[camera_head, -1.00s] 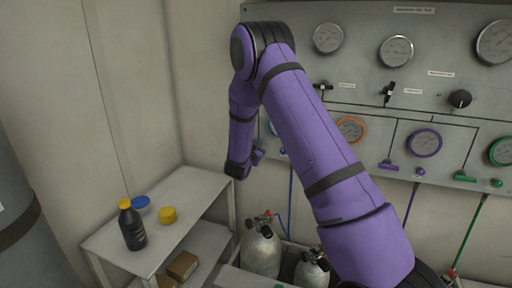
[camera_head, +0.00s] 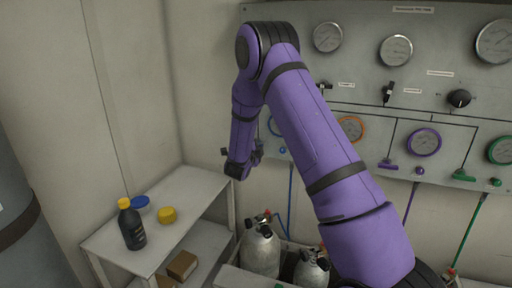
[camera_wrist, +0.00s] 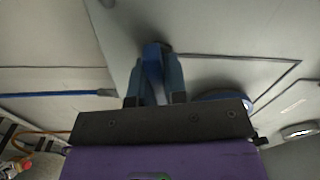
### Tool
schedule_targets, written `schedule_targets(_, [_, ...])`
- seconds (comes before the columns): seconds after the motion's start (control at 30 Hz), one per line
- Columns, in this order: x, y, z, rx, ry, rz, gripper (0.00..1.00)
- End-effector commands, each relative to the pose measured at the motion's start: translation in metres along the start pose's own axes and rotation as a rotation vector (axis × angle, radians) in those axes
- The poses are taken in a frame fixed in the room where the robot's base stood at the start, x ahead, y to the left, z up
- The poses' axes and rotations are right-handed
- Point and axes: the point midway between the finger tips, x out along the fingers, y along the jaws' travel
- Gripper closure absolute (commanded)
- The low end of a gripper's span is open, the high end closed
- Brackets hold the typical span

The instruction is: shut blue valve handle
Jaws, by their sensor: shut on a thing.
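The blue valve handle (camera_wrist: 153,62) shows in the wrist view, between the two fingers of my gripper (camera_wrist: 153,88), against the grey panel. The fingers are shut on it. In the head view my gripper (camera_head: 257,152) is at the panel's lower left edge, seen from the side, and the handle itself cannot be made out there. The rim of a blue gauge (camera_head: 273,126) shows beside my arm, partly hidden by it. The same rim also shows in the wrist view (camera_wrist: 228,96), right of the fingers.
The panel (camera_head: 350,70) carries several gauges and black knobs. An orange gauge (camera_head: 350,128), a purple handle (camera_head: 388,165) and a green handle (camera_head: 463,174) are to the right. Gas cylinders (camera_head: 261,250) stand below. A shelf table (camera_head: 190,200) with a dark bottle (camera_head: 131,228) is at left.

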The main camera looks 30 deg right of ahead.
Motion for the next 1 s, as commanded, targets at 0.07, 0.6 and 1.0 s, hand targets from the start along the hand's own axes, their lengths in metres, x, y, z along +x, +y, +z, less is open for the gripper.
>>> schedule_targets(0.07, [-0.0005, 0.0014, -0.0002, 0.05, 0.0, 0.002, 1.0])
schedule_targets(0.6, [-0.0006, 0.0024, -0.0001, 0.229, 0.0, 0.003, 1.0])
schedule_targets(1.0, [-0.0008, 0.0027, 0.0, 0.232, 0.0, 0.004, 0.85])
